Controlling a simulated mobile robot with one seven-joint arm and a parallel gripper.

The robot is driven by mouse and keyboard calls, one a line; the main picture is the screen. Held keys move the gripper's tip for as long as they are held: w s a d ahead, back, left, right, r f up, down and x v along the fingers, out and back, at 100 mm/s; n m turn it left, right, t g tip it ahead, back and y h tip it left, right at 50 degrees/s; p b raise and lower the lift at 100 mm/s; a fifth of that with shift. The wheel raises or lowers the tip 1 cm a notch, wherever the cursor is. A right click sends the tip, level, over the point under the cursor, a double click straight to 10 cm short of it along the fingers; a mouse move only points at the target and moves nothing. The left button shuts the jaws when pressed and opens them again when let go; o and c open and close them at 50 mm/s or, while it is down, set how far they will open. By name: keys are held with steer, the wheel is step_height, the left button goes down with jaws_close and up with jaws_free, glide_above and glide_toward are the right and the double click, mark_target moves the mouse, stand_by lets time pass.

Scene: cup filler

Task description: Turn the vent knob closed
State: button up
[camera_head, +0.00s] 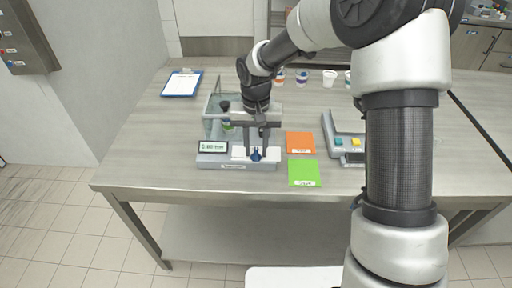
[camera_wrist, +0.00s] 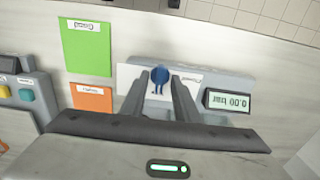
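The vent knob (camera_head: 256,155) is small and blue and sits on the front of a grey device with a white label plate. In the wrist view the knob (camera_wrist: 159,74) shows between the fingertips, with a visible gap on each side. My gripper (camera_head: 257,147) points down over the device front. In the wrist view my gripper (camera_wrist: 157,83) is open, its two dark fingers reaching either side of the knob. I cannot tell whether either finger touches it. A display (camera_wrist: 228,101) on the device appears to read 0.00 bar, upside down in this view.
A clear chamber (camera_head: 213,117) stands behind the device front. An orange card (camera_head: 300,142) and a green card (camera_head: 304,173) lie to the right, then a scale-like unit (camera_head: 345,142) with coloured buttons. Cups (camera_head: 329,78) stand at the back. A clipboard (camera_head: 182,84) lies back left.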

jaws_close()
steer(key=shift+n, duration=0.3)
steer(key=n+p, duration=0.1)
steer(key=n, duration=0.1)
steer(key=shift+r+n, duration=0.15)
steer(key=shift+n, duration=0.15)
steer(key=n+p, duration=0.1)
steer(key=n, duration=0.3)
steer(key=shift+n+p, duration=0.3)
steer(key=shift+p, duration=0.05)
steer(key=n+p, duration=0.2)
steer(key=n, duration=0.3)
steer(key=shift+n+p, duration=0.85)
steer(key=shift+n, duration=1.65)
